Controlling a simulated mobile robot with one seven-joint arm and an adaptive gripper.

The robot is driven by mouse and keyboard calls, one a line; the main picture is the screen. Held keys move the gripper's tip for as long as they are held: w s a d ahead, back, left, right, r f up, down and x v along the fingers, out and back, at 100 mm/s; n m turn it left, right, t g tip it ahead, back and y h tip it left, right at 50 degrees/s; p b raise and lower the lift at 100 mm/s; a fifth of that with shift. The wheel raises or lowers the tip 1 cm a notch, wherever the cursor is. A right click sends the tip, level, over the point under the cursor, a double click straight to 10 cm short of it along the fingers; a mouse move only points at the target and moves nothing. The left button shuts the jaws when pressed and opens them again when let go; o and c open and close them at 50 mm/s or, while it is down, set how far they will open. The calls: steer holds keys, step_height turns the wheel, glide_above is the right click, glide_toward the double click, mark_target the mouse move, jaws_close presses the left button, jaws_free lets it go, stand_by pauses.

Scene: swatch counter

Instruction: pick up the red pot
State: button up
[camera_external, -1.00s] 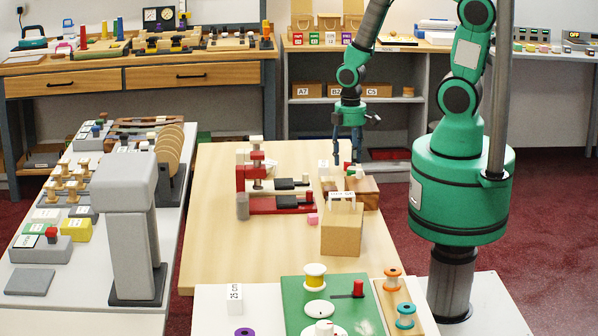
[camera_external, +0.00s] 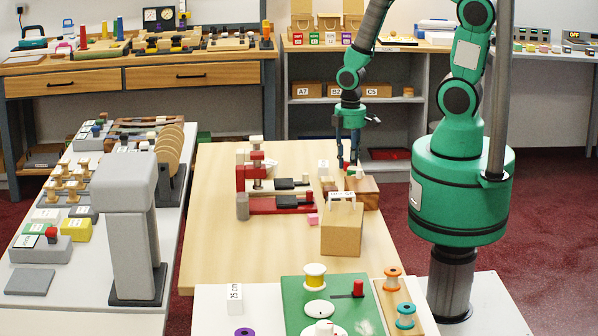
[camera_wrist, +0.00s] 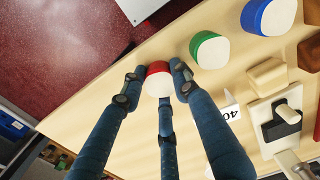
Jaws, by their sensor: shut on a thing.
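The red pot (camera_wrist: 157,70) has a red side and a pale top and shows in the middle of the wrist view. My gripper (camera_wrist: 159,84) has its blue fingers closed in around the pot from the left, right and front, shut on it. In the external view my gripper (camera_external: 347,160) points down at the far right part of the wooden table, and only a small bit of red shows between its fingers. I cannot tell whether the pot is clear of the tabletop.
A green pot (camera_wrist: 208,50) and a blue pot (camera_wrist: 268,17) stand in a row beside the red one. A white card (camera_wrist: 230,112) marked 40 is close to my right finger. A red-and-grey device (camera_external: 283,205) and a cardboard box (camera_external: 342,232) stand nearer the external camera.

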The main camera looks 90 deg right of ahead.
steer(key=shift+r, duration=0.15)
step_height(320, 180, up, 10)
steer(key=p, duration=0.3)
stand_by(0.4)
